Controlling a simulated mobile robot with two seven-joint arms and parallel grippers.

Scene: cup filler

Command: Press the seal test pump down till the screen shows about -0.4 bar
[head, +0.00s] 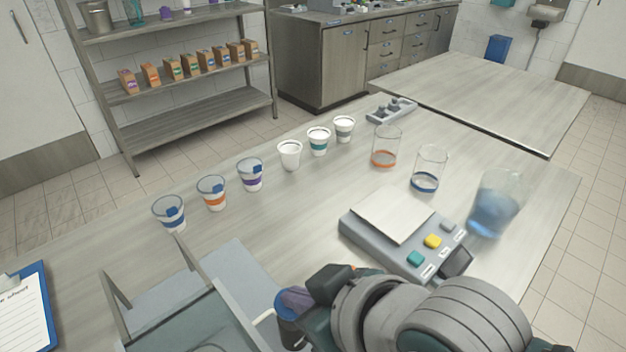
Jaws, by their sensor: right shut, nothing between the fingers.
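My right gripper (326,284) is at the bottom centre, its thick grey arm coming in from the lower right. It is shut with nothing held. A dark blue and purple object (293,302) shows just left of it, mostly covered by the gripper; I cannot tell whether it is the pump or whether they touch. A grey device (362,236) with a pale top plate, teal, yellow and grey buttons and a small dark screen (457,262) stands to the right. The screen's reading is not legible. No seal test pump can be made out for sure. My left gripper is out of view.
Several cups, including an orange-banded one (212,193), stand in a row across the table. Two clear glasses (385,147) and a blue-tinted jug (496,205) are at right. A clear-walled frame (190,300) and clipboard (27,305) are at lower left. The left-middle tabletop is bare.

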